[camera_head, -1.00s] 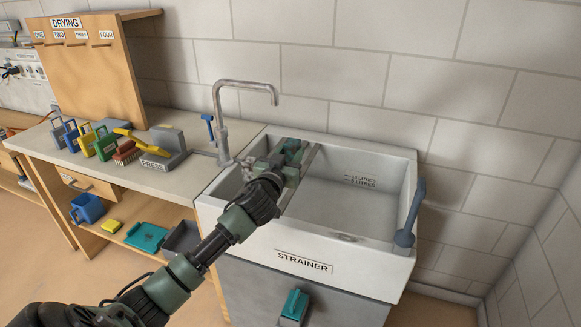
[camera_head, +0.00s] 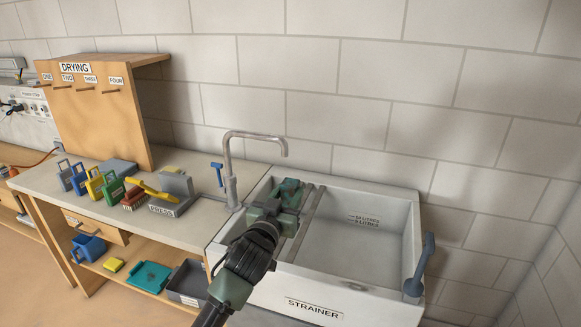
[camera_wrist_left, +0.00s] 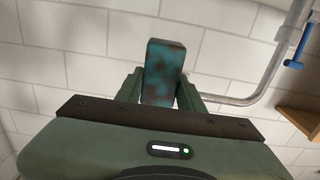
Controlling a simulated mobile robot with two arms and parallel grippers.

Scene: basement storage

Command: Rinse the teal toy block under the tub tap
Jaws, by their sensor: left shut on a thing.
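The teal toy block (camera_wrist_left: 163,72) stands between the two fingers of my left gripper (camera_wrist_left: 160,95) in the left wrist view. Brown patches mark its face. In the head view my left gripper (camera_head: 287,197) is over the left part of the white tub (camera_head: 262,292), with a little of the block (camera_head: 290,187) showing. The grey tub tap (camera_head: 230,165) stands behind the tub's left side, its spout end just above the gripper in the picture. I see no water coming from it. The tap also shows in the left wrist view (camera_wrist_left: 262,90). My right gripper is out of view.
A blue lever (camera_head: 217,173) is beside the tap, and a blue-grey handle (camera_head: 420,265) rises at the tub's right edge. The counter (camera_head: 125,218) on the left holds several coloured caddies, a brush and a press (camera_head: 178,190). The tub's right side is clear.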

